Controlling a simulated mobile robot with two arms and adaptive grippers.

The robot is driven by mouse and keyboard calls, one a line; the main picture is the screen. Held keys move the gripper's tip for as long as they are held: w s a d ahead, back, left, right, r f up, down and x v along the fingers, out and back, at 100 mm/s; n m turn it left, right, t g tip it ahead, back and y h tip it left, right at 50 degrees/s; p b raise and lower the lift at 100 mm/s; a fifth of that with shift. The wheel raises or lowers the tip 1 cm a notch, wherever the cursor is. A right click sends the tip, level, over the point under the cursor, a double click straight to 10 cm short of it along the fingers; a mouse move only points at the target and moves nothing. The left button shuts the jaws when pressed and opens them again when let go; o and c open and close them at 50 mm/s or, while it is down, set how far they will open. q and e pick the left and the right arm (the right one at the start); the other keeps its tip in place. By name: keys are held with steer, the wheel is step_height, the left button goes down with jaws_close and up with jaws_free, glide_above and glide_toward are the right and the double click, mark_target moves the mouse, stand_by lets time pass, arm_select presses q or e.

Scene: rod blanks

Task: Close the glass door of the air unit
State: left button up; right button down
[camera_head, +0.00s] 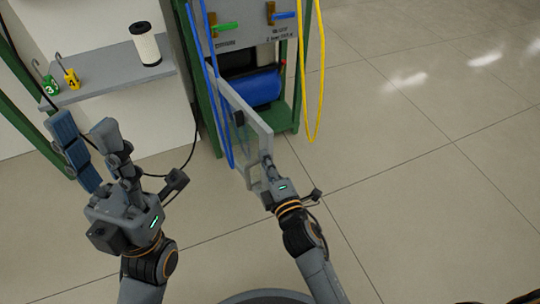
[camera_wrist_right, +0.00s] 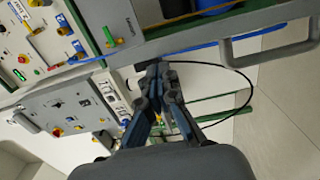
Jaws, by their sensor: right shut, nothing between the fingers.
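The air unit (camera_head: 246,38) stands at the upper middle of the head view, in a green frame with a blue cylinder (camera_head: 256,88) inside. Its grey-framed glass door (camera_head: 252,109) stands open, swung out towards me. My right gripper (camera_head: 267,160) is shut and empty at the near end of the door frame; I cannot tell whether it touches. In the right wrist view, the shut fingers (camera_wrist_right: 160,75) point at the unit, and a grey frame with a handle-like loop (camera_wrist_right: 275,46) is at the upper right. My left gripper (camera_head: 92,140) is open and empty, left of the unit.
A grey shelf (camera_head: 115,76) at the upper left holds a white filter cartridge (camera_head: 146,45) and hooked tags, green (camera_head: 50,85) and yellow (camera_head: 71,80). Blue hoses (camera_head: 215,90) hang beside the door and a yellow hose (camera_head: 318,75) hangs right. The tiled floor is clear at right.

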steer(key=shift+w+d, duration=0.1)
steer(key=shift+d, duration=0.05)
stand_by(0.4)
